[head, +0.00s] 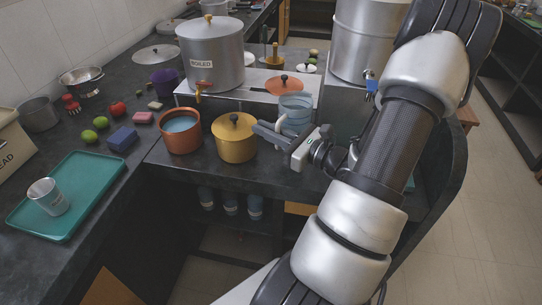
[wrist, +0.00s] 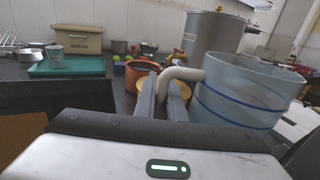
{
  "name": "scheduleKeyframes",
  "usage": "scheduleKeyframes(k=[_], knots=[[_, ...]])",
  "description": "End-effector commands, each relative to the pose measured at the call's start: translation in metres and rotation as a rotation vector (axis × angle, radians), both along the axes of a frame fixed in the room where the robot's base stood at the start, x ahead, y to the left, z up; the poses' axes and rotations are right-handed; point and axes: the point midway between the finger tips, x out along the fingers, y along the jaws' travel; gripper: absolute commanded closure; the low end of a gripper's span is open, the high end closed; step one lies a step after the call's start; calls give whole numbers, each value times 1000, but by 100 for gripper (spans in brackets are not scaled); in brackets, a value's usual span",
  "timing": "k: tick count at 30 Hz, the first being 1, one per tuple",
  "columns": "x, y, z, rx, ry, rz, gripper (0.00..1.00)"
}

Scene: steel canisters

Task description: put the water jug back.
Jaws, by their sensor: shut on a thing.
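The water jug (head: 297,106) is a pale blue, see-through vessel with darker blue bands and a white handle. In the wrist view the jug (wrist: 245,92) fills the right side, upright or nearly so. My gripper (head: 272,133) is shut on the jug's handle. In the wrist view the white handle (wrist: 180,75) runs between my two fingers (wrist: 164,98). The jug's base is partly hidden by my gripper, so I cannot tell whether it touches the counter.
A yellow lidded pot (head: 235,143) and an orange pot with water (head: 180,136) stand just left of my gripper. Behind are a steel canister marked BOILED (head: 212,58) on a raised shelf (head: 258,96) and a second canister (head: 362,45). A teal tray (head: 85,178) lies left.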

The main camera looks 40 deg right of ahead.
Motion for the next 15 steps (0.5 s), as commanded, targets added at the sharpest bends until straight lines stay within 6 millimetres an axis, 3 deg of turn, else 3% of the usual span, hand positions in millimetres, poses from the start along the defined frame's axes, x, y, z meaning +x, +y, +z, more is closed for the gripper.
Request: scheduleKeyframes(k=[3,10,15], knots=[[1,0,-21,2,-3,1,100],[1,0,-38,0,-3,1,100],[1,1,-62,1,-3,1,100]])
